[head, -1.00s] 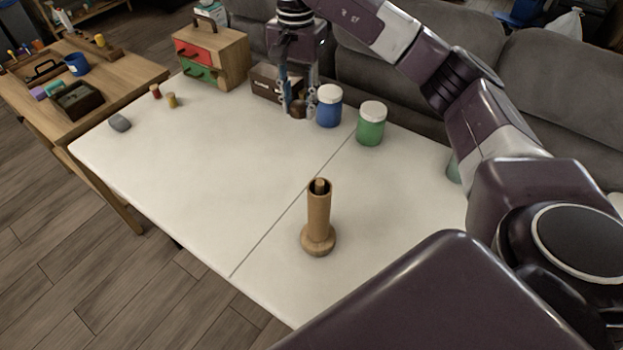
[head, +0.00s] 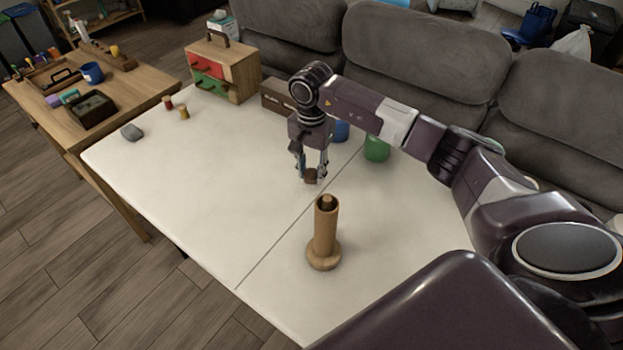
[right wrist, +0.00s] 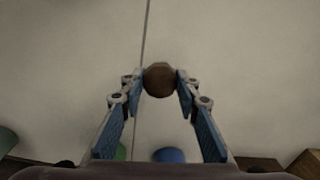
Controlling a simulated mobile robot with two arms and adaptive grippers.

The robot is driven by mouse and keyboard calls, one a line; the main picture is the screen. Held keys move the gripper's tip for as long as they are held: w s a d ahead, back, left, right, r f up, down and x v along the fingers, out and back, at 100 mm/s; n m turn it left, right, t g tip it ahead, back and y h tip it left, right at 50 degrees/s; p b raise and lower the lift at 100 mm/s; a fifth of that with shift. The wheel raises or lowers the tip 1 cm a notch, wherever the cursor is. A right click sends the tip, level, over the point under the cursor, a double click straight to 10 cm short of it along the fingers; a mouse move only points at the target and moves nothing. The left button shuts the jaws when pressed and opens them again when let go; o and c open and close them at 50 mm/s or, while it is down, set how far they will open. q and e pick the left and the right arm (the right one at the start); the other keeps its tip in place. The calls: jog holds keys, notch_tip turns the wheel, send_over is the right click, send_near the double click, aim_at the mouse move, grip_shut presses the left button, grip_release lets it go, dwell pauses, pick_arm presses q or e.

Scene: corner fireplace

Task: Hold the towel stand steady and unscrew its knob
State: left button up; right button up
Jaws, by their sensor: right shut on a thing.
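The wooden towel stand (head: 325,235) stands upright on the white table, a post on a round base. Its top looks hollow, with a brown piece inside the rim. My right gripper (head: 311,174) is behind the stand, apart from it and pointing down. It is shut on a dark brown rounded knob (right wrist: 159,79), which shows between the fingertips in the right wrist view. In the head view the knob (head: 311,178) hangs at the fingertips, seemingly above the table. The stand is not seen in the right wrist view. My left gripper is not in view.
A blue jar (head: 342,131) and a green jar (head: 377,150) stand behind my right arm, partly hidden. A small drawer chest (head: 242,72), a dark box (head: 277,95), two small spools and a grey object (head: 131,132) lie farther left. The table's left middle (head: 210,190) is clear.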

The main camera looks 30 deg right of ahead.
aim_at(311, 181)
jog(key=shift+f, duration=1.65)
jog(key=shift+f, duration=0.1)
jog(key=shift+f, duration=0.15)
jog(key=o, duration=1.3)
jog(key=shift+r, duration=0.2)
